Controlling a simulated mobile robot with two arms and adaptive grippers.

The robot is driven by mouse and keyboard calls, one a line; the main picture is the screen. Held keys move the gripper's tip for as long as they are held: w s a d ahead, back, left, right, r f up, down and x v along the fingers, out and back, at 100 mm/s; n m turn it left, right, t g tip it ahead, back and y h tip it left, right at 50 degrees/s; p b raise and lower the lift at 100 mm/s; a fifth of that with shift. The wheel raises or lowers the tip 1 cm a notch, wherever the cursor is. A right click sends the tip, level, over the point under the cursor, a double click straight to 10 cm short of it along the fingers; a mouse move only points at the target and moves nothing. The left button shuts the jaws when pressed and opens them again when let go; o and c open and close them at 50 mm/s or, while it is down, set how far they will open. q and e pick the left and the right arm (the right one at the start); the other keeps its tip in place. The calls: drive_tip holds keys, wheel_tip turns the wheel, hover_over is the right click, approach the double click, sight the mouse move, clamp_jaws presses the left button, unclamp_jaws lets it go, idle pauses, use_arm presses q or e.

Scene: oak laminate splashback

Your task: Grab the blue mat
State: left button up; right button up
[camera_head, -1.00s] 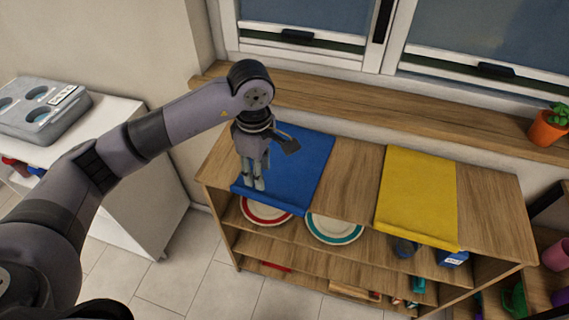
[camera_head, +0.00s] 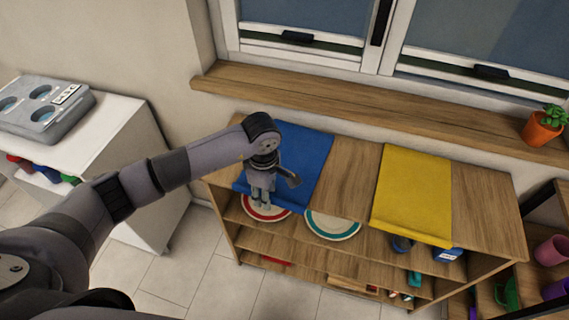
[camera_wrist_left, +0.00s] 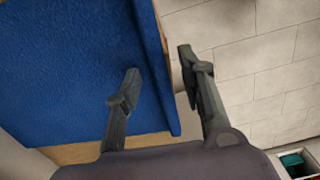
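The blue mat (camera_head: 308,160) lies flat on the left part of the wooden shelf unit's top, its front edge hanging slightly over the front. My left gripper (camera_head: 261,205) points down at this front edge and hides part of it. In the left wrist view, the gripper (camera_wrist_left: 157,75) is open, with one finger over the blue mat (camera_wrist_left: 60,70) and the other past its edge, over the floor. A gap shows between the fingers with the mat's edge in it. I cannot tell whether a finger touches the mat. My right gripper is not in view.
A yellow mat (camera_head: 412,195) lies on the right of the shelf top (camera_head: 345,185), with bare wood between. Plates, including a teal-rimmed one (camera_head: 333,224), sit on the shelf below. A window sill (camera_head: 350,105) runs behind. A white cabinet (camera_head: 130,150) stands left.

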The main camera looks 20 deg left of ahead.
use_arm(q)
drive_tip(key=shift+c, duration=0.3)
clamp_jaws()
drive_tip(key=shift+r, duration=0.1)
idle(0.4)
